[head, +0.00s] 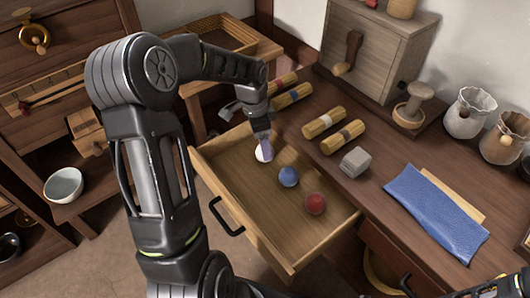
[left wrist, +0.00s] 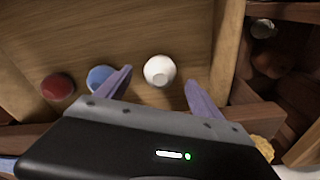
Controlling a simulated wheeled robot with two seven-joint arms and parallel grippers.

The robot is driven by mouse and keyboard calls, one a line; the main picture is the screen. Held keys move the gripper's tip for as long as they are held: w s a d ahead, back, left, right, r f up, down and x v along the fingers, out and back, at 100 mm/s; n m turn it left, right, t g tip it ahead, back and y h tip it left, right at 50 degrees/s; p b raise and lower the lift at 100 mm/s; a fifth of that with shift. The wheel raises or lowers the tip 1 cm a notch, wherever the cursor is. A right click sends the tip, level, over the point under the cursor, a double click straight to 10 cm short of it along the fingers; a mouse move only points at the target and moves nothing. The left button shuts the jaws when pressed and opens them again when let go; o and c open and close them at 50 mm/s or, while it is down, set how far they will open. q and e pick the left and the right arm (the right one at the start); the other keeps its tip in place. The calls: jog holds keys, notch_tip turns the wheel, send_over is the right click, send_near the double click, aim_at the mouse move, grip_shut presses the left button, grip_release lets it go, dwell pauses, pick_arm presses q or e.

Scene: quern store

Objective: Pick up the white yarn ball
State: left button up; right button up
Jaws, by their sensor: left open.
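The white yarn ball (head: 263,153) lies in the open wooden drawer (head: 278,246), towards its back left. In the left wrist view the white ball (left wrist: 159,70) shows just beyond the fingertips, in line with the gap between them. My left gripper (head: 265,143) points down into the drawer right at the ball and hides part of it in the head view. Its purple fingers are open with nothing held between them in the left wrist view (left wrist: 160,88). Whether a finger touches the ball I cannot tell. My right gripper is not in view.
A blue ball (head: 289,176) and a red ball (head: 315,203) lie in the same drawer, the blue one close to a finger in the left wrist view. Straw-coloured rolls (head: 323,122), a grey block (head: 355,162) and a blue cloth (head: 435,212) lie on the worktop to the right.

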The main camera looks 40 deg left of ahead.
pick_arm(q)
jog(key=f, duration=0.3)
jog(key=f+b, duration=0.1)
jog(key=shift+w+d+f, duration=0.3)
jog(key=shift+w+f, duration=0.05)
jog(key=shift+w, duration=0.05)
jog(key=shift+c, duration=0.4)
jog(key=c, duration=1.3)
